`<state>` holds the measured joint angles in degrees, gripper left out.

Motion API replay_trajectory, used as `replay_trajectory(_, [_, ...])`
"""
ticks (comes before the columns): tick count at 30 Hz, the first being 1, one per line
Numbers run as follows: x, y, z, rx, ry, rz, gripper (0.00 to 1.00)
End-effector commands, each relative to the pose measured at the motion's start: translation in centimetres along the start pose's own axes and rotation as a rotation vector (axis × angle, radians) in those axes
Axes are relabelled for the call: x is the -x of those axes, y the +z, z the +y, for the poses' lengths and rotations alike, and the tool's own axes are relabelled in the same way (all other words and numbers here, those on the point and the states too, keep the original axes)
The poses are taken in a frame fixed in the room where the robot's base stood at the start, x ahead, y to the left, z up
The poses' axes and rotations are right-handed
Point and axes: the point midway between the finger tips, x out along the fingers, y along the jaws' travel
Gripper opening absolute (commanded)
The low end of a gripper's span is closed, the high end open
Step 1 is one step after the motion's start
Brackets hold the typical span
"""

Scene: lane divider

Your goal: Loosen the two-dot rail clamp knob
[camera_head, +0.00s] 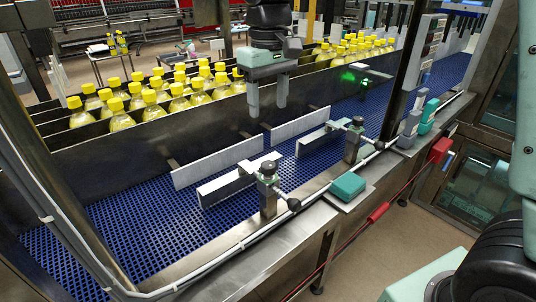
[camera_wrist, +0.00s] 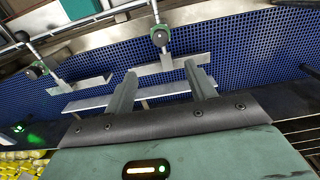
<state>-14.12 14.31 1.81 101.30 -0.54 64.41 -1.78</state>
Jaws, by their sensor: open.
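Two rail clamps stand along the near edge of the blue conveyor in the head view. The left clamp has a dark-topped knob (camera_head: 268,167) and the right clamp a similar knob (camera_head: 357,121). Dot marks are too small to read, so I cannot tell which is the two-dot one. In the wrist view the first knob (camera_wrist: 160,37) lies beyond the fingertips, and the other (camera_wrist: 36,70) is at the left. My gripper (camera_head: 267,112) is open and empty, fingers pointing down, above and behind the left clamp, apart from both. Its fingers also show in the wrist view (camera_wrist: 160,70).
Grey guide plates (camera_head: 230,187) stand on the blue belt (camera_head: 140,225). Yellow-capped bottles (camera_head: 150,108) fill lanes behind. A teal box (camera_head: 347,187) sits on the near ledge. A dark frame post (camera_head: 405,60) stands right of the clamps. A green light (camera_head: 348,77) glows beyond.

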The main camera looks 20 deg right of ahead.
Motion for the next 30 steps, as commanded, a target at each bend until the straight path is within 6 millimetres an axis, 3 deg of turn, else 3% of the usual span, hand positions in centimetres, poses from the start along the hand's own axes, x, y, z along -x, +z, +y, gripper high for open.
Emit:
replay_trajectory(21, [-13.9,0.2,-0.1,0.002,0.000,-0.005,0.55])
replay_trajectory(30, [-16.5,0.1,-0.1,0.002,0.000,0.000,0.55])
